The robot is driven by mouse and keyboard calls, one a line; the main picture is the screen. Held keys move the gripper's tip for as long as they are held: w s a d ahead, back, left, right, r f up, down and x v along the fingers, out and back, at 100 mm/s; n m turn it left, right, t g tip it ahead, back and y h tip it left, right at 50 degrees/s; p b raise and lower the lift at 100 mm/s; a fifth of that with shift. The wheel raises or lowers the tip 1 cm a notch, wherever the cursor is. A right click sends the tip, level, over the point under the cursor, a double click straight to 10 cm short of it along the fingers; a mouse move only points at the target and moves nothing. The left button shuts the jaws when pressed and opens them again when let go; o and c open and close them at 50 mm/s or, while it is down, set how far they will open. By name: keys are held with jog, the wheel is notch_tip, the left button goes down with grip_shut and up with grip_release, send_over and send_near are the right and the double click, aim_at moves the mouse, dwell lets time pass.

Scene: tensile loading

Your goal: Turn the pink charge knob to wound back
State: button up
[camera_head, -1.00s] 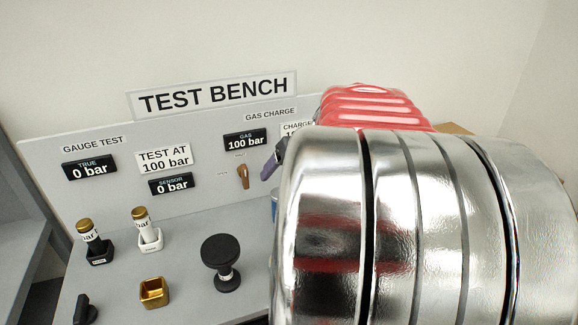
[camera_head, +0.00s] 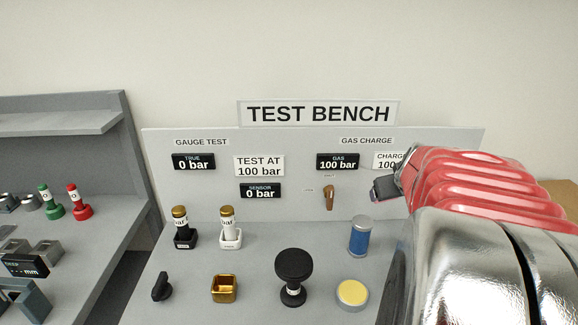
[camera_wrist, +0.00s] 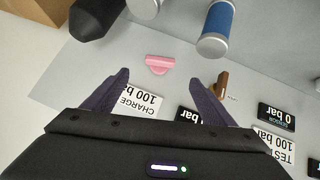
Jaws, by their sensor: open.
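The pink charge knob (camera_wrist: 159,64) shows in the wrist view as a small half-round handle on the grey panel. It lies just beyond my gripper (camera_wrist: 159,77), roughly midway between the two dark fingertips and apart from them. The fingers are spread and empty. In the head view my gripper (camera_head: 385,188) is at the panel's right side, and the arm hides the pink knob. The CHARGE display (camera_head: 391,160) is partly covered there; it also shows upside down in the wrist view (camera_wrist: 137,101) near one finger.
A brown lever (camera_head: 328,197) is on the panel left of my gripper. A blue cylinder (camera_head: 360,236), a yellow-topped round piece (camera_head: 352,292) and a black knob (camera_head: 293,270) stand on the bench below. A dark rounded object (camera_wrist: 95,17) shows in the wrist view. The GAS display (camera_head: 337,161) reads 100 bar.

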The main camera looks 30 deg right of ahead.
jog(key=x, duration=1.3)
jog(key=shift+w+d+f, duration=0.1)
jog(key=shift+f, duration=0.05)
jog(key=c, duration=1.1)
jog(key=shift+o, duration=0.2)
jog(key=shift+d, duration=0.1)
